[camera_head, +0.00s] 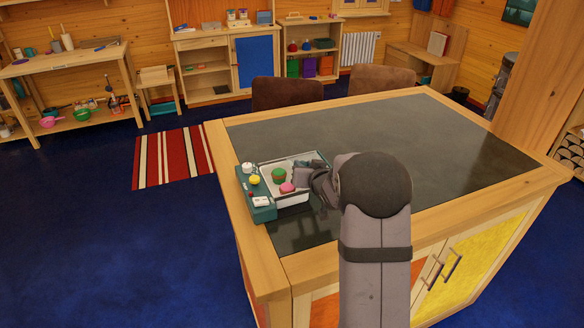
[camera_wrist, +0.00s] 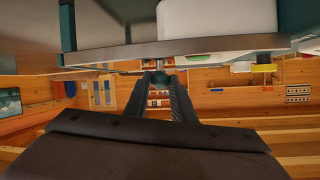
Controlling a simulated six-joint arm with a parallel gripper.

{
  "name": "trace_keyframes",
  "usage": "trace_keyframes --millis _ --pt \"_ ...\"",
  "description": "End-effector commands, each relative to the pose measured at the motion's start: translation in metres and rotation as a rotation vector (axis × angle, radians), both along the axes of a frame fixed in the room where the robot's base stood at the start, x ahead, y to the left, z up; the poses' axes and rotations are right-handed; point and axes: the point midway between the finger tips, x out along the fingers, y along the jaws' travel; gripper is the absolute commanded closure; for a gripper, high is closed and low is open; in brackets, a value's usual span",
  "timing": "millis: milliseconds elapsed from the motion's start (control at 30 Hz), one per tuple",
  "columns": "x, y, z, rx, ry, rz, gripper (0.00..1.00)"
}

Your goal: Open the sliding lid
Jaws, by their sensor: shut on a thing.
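A teal box (camera_head: 262,209) stands on the near left part of the table top. Its pale, metal-rimmed compartment (camera_head: 297,198) shows a green round thing (camera_head: 278,175) and a pink one (camera_head: 287,188); I cannot tell whether a clear lid lies over them. In the wrist view a grey metal edge (camera_wrist: 150,52) runs across, with a small knob (camera_wrist: 162,77) on it. My gripper (camera_wrist: 163,82) is shut on this knob, its fingertips at either side. In the head view my gripper (camera_head: 308,178) reaches the compartment's right side, and my wrist hides part of the box there.
The box's left strip carries a white knob (camera_head: 247,168), a yellow one (camera_head: 254,180) and a white block (camera_head: 261,202). The dark table top (camera_head: 380,130) is clear behind and to the right. Two brown chairs (camera_head: 288,93) stand at its far side.

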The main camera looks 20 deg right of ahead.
Motion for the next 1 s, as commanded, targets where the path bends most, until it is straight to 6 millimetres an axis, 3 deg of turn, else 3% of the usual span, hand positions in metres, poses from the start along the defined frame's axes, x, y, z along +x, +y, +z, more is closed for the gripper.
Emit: trace_keyframes --millis 300,333,767,1000 --pt "0.0 -0.001 0.0 0.001 -0.001 0.0 1.0" --pt "0.0 -0.001 0.0 0.001 -0.001 0.0 0.7" --pt "-0.003 -0.001 0.001 0.0 -0.001 0.001 0.7" --pt "-0.02 0.001 0.008 -0.001 -0.003 -0.001 0.7"
